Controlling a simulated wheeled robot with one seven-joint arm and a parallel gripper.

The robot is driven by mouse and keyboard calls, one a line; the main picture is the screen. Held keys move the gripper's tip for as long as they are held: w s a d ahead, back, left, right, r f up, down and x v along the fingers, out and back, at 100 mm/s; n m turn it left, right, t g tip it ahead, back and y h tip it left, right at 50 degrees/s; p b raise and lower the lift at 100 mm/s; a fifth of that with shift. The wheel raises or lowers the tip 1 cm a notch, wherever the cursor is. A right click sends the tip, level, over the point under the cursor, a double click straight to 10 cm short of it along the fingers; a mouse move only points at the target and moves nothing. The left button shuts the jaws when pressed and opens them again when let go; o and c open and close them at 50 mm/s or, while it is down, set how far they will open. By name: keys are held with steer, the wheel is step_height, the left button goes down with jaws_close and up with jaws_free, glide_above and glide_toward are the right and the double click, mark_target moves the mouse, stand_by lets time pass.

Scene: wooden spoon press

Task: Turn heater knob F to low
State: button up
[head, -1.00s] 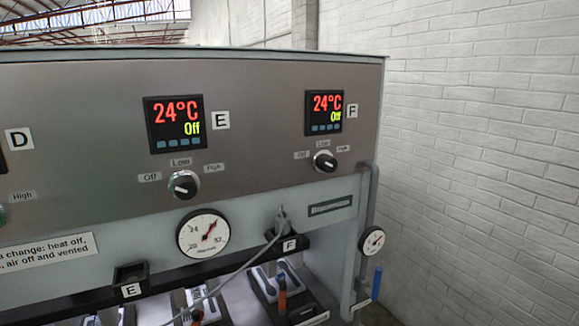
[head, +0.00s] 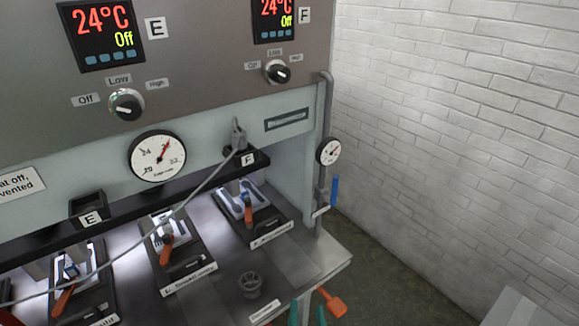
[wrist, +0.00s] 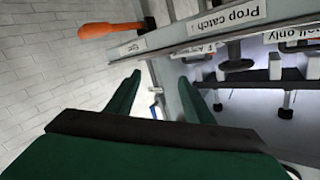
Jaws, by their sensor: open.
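Heater knob F (head: 277,71) is a round dark knob with a silver rim and a white mark, below display F (head: 273,18) at the top of the head view. The display reads 24°C and Off. Small Off, Low and High labels sit around the knob; the exact direction of its mark is hard to read. My gripper (head: 307,314) shows only as green fingertips at the bottom edge of the head view, far below knob F and apart from it. In the wrist view, its two green fingers (wrist: 160,80) are spread with nothing between them. Knob F is not seen there.
Knob E (head: 127,104) and a dial gauge (head: 158,157) are left of knob F. A grey cable runs across the front below the panel. A vertical pipe with a small gauge (head: 328,150) stands right. An orange handle (head: 331,302) is near my gripper. A brick wall (head: 450,120) is right.

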steer(key=w+d+r+t+y, duration=0.1)
steer(key=w+d+r+y, duration=0.15)
steer(key=w+r, duration=1)
steer(key=n+g+y, duration=0.3)
steer(key=n+y, duration=0.5)
steer(key=n, duration=0.3)
glide_toward(285, 75)
steer(key=x, duration=0.8)
steer(key=shift+w+a, duration=0.15)
steer(key=shift+c, duration=0.6)
steer(key=c, duration=0.9)
